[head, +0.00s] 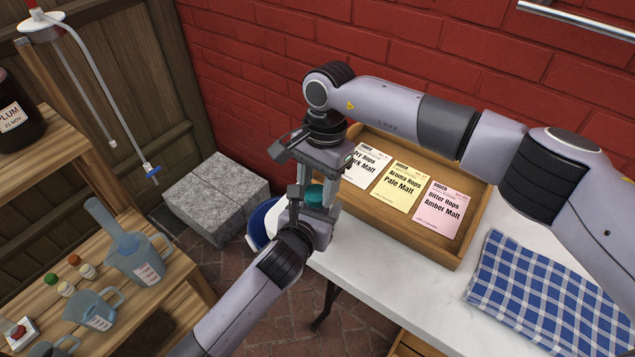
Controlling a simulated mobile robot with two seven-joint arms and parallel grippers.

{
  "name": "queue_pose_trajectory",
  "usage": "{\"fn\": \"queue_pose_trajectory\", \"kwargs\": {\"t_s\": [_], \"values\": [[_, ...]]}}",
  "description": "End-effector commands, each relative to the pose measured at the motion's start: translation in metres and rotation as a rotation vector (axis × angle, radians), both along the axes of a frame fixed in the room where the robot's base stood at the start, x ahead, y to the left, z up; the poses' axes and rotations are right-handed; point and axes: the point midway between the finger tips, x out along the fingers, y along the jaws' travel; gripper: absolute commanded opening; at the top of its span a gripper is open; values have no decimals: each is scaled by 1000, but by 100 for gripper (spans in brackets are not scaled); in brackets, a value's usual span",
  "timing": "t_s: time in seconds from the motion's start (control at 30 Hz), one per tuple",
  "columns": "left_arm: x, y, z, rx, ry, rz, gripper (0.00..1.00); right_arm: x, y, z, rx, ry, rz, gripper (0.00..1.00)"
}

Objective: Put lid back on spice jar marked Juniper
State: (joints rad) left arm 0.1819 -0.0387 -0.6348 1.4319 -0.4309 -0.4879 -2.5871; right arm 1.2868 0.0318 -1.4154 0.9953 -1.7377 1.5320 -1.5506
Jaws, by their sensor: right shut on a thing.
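A small teal round piece, which looks like a lid (315,195), shows between my two grippers near the left end of the white table. My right gripper (318,184) comes down from above and is shut on it. My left gripper (308,216) is just below, close against the same spot. Its fingers are largely hidden, so I cannot tell whether it is open or shut. Any jar body under the teal piece is hidden by the grippers. I cannot read the name Juniper anywhere, nor tell whether lid and jar touch.
A wooden tray (455,258) with labelled malt packets stands on the white table (400,258) behind the grippers. A blue checked cloth (550,300) lies at right. A wooden shelf (130,305) at left holds jugs (138,262) and several small bottles (65,288). A grey stone block (215,200) stands behind.

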Motion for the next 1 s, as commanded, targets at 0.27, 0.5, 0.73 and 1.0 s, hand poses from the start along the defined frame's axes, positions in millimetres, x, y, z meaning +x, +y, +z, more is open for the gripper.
{"fn": "queue_pose_trajectory", "kwargs": {"t_s": [0.27, 0.5, 0.73, 1.0], "values": [[0, 0, 0, 0, 1, 0, 1, 0, 0, -2, -1, 1, 0, 19], [0, 0, 0, 0, 1, 0, 1, 0, 0, -7, -1, 1, -1, 19], [0, 0, 0, 0, 1, 0, 1, 0, 0, -12, -1, 1, -2, 19], [0, 0, 0, 0, 1, 0, 0, 0, 0, -14, -1, 1, -2, 72]]}}
